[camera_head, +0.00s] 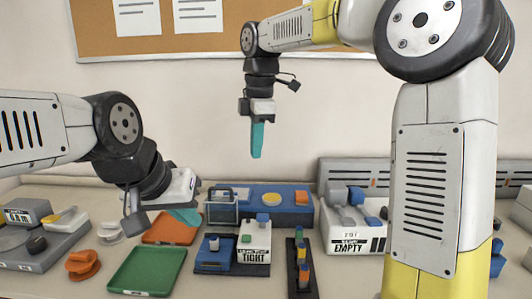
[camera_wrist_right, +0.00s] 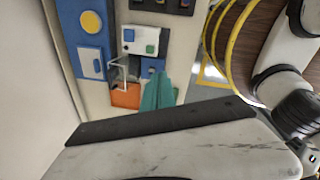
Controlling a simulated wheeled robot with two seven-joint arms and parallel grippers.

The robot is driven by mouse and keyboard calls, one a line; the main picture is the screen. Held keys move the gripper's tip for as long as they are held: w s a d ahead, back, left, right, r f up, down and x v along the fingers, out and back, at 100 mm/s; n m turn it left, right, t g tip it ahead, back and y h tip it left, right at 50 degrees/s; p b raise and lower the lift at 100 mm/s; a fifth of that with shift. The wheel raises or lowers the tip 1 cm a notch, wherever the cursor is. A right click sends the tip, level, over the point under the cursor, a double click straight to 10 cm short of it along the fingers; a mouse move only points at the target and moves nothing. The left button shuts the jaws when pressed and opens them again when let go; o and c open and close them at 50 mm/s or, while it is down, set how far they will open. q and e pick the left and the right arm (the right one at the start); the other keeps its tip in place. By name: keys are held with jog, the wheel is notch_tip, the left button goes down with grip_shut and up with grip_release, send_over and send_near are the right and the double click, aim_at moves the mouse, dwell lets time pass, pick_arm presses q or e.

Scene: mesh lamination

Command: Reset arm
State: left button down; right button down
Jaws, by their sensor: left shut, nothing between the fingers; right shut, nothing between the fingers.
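My left gripper (camera_head: 186,215) comes in from the left with teal fingers, shut and empty, low above the table at the right edge of the orange tray. My right gripper (camera_head: 257,140) hangs from the raised right arm, its teal fingers pointing down, shut and empty, high above the table in front of the wall. In the right wrist view its teal fingers (camera_wrist_right: 158,92) show beyond the dark edge of the wrist, with the table devices behind them. Nothing is held by either gripper.
An orange tray (camera_head: 171,229) and a green tray (camera_head: 147,270) lie on the table. Blue and white devices (camera_head: 255,242) stand at the middle, with a blue unit (camera_head: 274,193) behind. A white bin marked EMPTY (camera_head: 340,235) is to the right. The air around the right gripper is clear.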

jog(key=s+d+f+m+t, duration=0.2)
jog(key=s+d+f+m, duration=0.1)
jog(key=s+d+m, duration=0.5)
jog(key=s+d+f+m+t+y, duration=0.1)
jog(key=s+d+f+m+t, duration=0.2)
jog(key=s+d+m, duration=0.5)
jog(key=s+f+m, duration=0.1)
jog(key=s+m, duration=0.2)
jog(key=m, duration=0.1)
jog(key=shift+s+d+m, duration=0.15)
jog(key=shift+d+m, duration=0.15)
jog(key=shift+m, duration=0.1)
